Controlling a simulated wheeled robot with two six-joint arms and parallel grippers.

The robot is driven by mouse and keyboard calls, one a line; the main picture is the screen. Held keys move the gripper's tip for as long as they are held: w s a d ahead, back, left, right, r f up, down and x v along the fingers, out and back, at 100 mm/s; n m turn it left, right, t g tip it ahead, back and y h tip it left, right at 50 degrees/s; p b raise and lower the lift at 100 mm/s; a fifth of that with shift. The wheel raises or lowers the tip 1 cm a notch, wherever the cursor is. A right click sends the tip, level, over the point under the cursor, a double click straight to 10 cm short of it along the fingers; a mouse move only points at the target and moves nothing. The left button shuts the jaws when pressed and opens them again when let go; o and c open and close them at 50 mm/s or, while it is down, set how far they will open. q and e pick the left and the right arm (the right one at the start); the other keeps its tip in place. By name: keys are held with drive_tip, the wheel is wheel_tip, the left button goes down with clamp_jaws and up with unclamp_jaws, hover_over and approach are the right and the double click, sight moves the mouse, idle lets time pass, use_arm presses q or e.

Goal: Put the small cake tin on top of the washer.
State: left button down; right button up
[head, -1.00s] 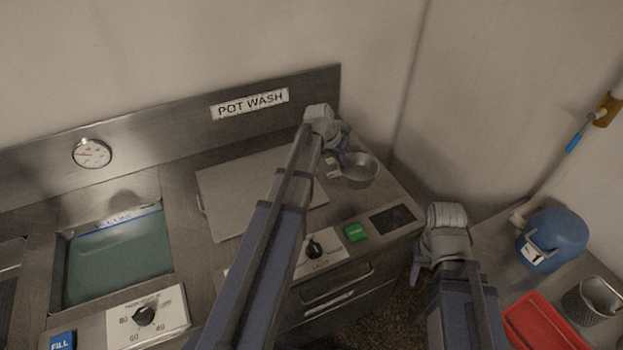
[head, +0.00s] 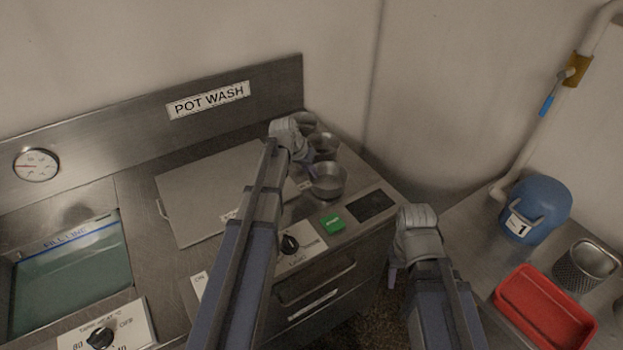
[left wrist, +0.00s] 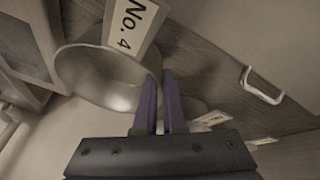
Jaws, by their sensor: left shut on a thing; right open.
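The small cake tin (head: 328,182) is a round, open metal tin at the right of the pot-wash counter. In the left wrist view the tin (left wrist: 95,80) has a white "No. 4" tag beside it. My left gripper (head: 308,165) is shut on its rim; the fingers (left wrist: 162,85) stand at its wall. Whether its base touches the counter is unclear. The washer seems to be the steel pot-wash unit with a flat lid (head: 205,200), left of the tin. My right gripper (head: 395,275) is open and empty, by the counter's right front edge.
Two more metal tins, one in the middle (head: 322,146) and one at the back (head: 305,122), stand behind the held tin. A green button (head: 333,223) and dark panel (head: 370,205) lie in front. The filled sink (head: 75,262) is left. A red tray (head: 545,310) and blue container (head: 537,208) stand right.

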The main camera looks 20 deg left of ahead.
use_arm(q)
drive_tip(key=shift+f, duration=0.1)
drive_tip(key=shift+f, duration=0.1)
drive_tip(key=shift+f, duration=0.15)
drive_tip(key=c, duration=1)
unclamp_jaws()
